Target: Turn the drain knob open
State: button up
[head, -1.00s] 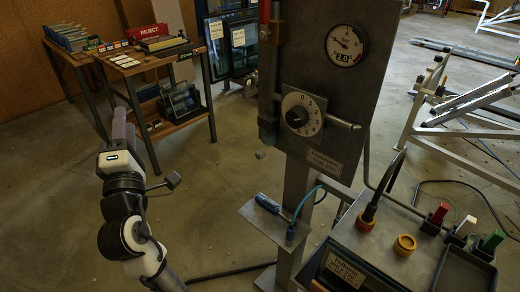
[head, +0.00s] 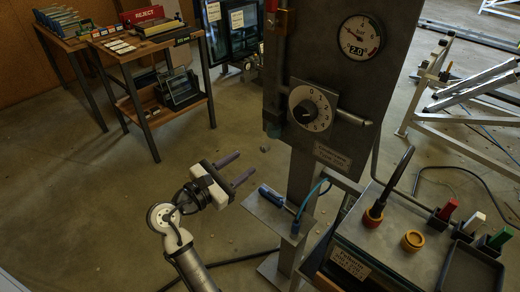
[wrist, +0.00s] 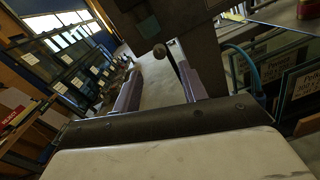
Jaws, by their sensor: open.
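My gripper (head: 246,163) is open and empty, its two fingers pointing right towards the upright post below the dark panel (head: 326,100). A small round knob (head: 264,149) shows just beyond the fingertips, below the panel's lower left corner. In the wrist view a small dark round knob (wrist: 160,51) on a stem appears between the fingers, apart from them. No readable label tells which knob is the drain knob.
A small shelf (head: 268,216) with a blue-handled screwdriver (head: 272,196) is below the gripper. A bench box (head: 395,240) with coloured handles stands at right. A round gauge (head: 360,38) is on the panel.

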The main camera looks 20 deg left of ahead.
aim_at(263, 150)
jog(key=x, duration=0.7)
jog(key=shift+w+d+p, duration=0.15)
jog(key=shift+w+p, duration=0.15)
jog(key=shift+w, duration=0.05)
jog(key=shift+c, duration=0.4)
grip_shut()
